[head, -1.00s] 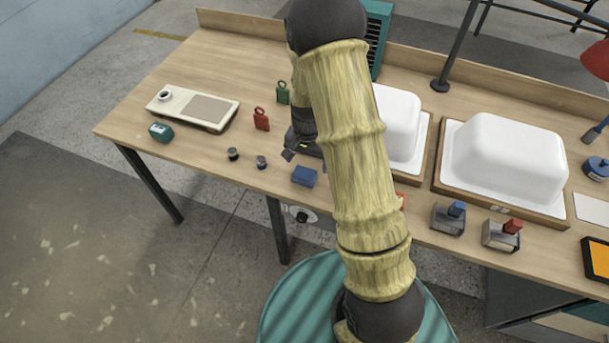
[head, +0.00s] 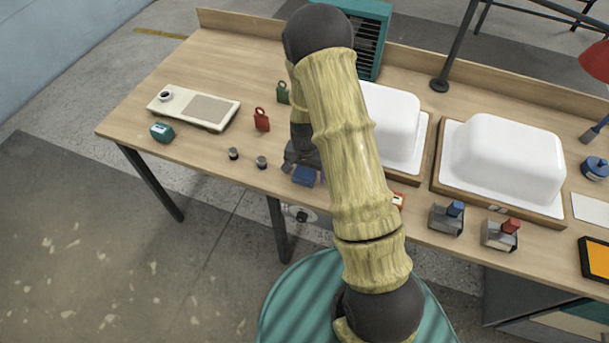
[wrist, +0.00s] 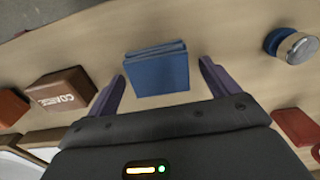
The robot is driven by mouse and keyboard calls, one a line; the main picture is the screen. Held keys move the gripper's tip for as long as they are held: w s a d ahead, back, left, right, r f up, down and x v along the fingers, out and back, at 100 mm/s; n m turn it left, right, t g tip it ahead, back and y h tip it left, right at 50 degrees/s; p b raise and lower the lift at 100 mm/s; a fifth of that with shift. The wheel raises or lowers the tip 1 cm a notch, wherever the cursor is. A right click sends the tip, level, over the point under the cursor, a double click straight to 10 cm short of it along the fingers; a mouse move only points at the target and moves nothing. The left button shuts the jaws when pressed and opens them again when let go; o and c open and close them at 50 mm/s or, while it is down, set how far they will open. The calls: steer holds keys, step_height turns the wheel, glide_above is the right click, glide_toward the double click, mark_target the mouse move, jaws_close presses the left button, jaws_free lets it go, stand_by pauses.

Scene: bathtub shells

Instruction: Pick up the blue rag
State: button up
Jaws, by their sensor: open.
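The blue rag (head: 304,176) is a small folded block near the front edge of the wooden bench, partly covered by my gripper in the head view. In the wrist view the blue rag (wrist: 157,70) lies ahead of and between the two fingers, with bare bench on either side of it. My gripper (wrist: 160,80) is open and empty, with one finger on each side of the rag's near part. In the head view my gripper (head: 298,164) is low at the rag, its fingers mostly hidden.
Two small dark cylinders (head: 233,153) stand left of the rag. A red weight (head: 262,120) and a green one (head: 283,93) stand behind. A brown box (wrist: 66,88) is left of the gripper in the wrist view. White tub shells (head: 505,160) are to the right.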

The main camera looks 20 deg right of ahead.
mark_target(305, 170)
steer(key=c, duration=1.1)
steer(key=shift+o, duration=0.2)
step_height(305, 170, up, 10)
steer(key=shift+r+b, duration=0.1)
steer(key=shift+b, duration=0.35)
steer(key=o, duration=0.4)
steer(key=c, duration=0.3)
